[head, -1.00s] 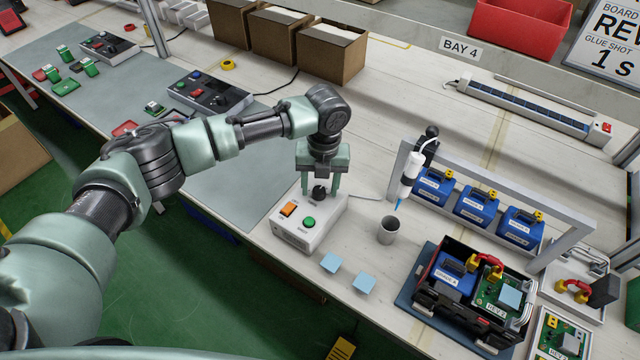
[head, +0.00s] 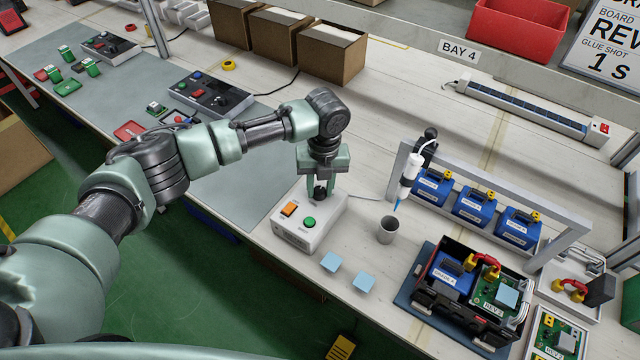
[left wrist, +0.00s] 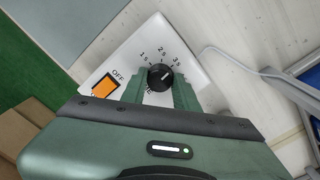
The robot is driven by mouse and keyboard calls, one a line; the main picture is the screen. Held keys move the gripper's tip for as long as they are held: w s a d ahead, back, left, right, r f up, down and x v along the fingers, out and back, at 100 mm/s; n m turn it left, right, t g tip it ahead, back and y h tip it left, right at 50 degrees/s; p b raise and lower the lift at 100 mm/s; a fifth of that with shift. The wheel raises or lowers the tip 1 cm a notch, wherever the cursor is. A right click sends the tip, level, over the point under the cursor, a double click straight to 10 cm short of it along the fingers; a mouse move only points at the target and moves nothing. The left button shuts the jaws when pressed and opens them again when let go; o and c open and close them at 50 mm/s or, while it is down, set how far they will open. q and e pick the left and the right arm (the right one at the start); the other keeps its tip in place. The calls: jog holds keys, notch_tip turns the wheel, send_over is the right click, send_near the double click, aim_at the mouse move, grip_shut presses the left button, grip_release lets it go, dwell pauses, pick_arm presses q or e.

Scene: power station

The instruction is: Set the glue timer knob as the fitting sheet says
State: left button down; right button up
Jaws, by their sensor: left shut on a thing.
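The glue timer (head: 296,236) is a white box on the bench with an orange switch (head: 289,209) and a green button (head: 309,222). Its black knob (left wrist: 160,77) is between the fingers of my left gripper (head: 320,190), which is shut on it from above. In the left wrist view, marks 1 s, 2 s and 3 s surround the knob's far side, with OFF by the orange switch. The knob has a short white line; its exact setting is hard to read. The fitting sheet (head: 607,40) reads "GLUE SHOT 1 S", partly cut off. My right gripper is out of view.
A grey cup (head: 388,230) stands right of the timer, below a glue syringe (head: 411,170) on a stand. Two light blue pads (head: 331,262) lie in front. A black tray (head: 425,296) with a blue module and green board is at the right.

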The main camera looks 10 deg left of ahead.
aim_at(320, 188)
pick_arm(q)
jog(key=n+p, duration=0.2)
jog(key=n, duration=0.1)
jog(key=shift+r+p, duration=0.2)
jog(key=shift+p, duration=0.15)
jog(key=n+p, duration=0.3)
jog(key=n, duration=0.2)
jog(key=n+p, duration=0.2)
jog(key=n, duration=0.2)
jog(key=shift+h, duration=0.3)
jog(key=shift+w+f+n+p, duration=0.15)
jog(key=shift+n+p, duration=1.05)
jog(key=shift+n, duration=1)
jog(key=shift+n, duration=0.3)
jog(key=c, duration=1.1)
grip_release()
jog(key=shift+o, duration=0.2)
jog(key=shift+w+a+r+b, duration=0.1)
jog(key=shift+r+b, duration=0.2)
jog(key=shift+r, duration=1.7)
jog(key=shift+w+r+b, duration=0.1)
jog(key=shift+r+b, duration=0.2)
jog(key=shift+r, duration=1.65)
